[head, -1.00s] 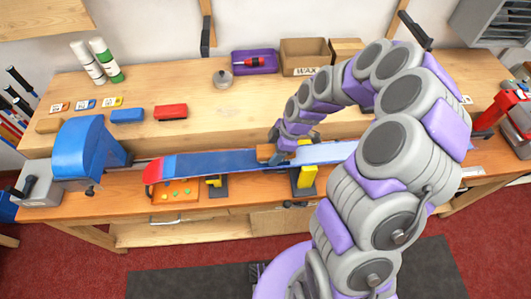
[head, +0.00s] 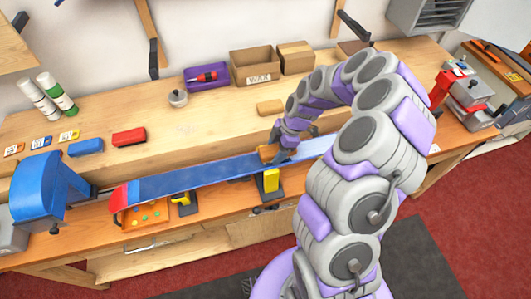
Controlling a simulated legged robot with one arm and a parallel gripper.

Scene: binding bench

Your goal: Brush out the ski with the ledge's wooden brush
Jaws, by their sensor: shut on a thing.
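The ski (head: 200,178) lies base up along the bench, its red tip at the left, and its surface is blue. My gripper (head: 275,158) is over the middle of the ski, shut on a wooden brush (head: 266,153). The brush is at the ski's upper surface; from this angle I cannot tell whether it touches. My arm covers part of the ski's right portion. A yellow support (head: 270,181) stands under the ski near my gripper, and another yellow support (head: 181,198) stands nearer the tip.
A tan block (head: 270,107) lies on the ledge behind my gripper. Red (head: 129,137) and blue (head: 86,147) blocks lie further left. A blue vise-like piece (head: 42,187) stands by the ski tip.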

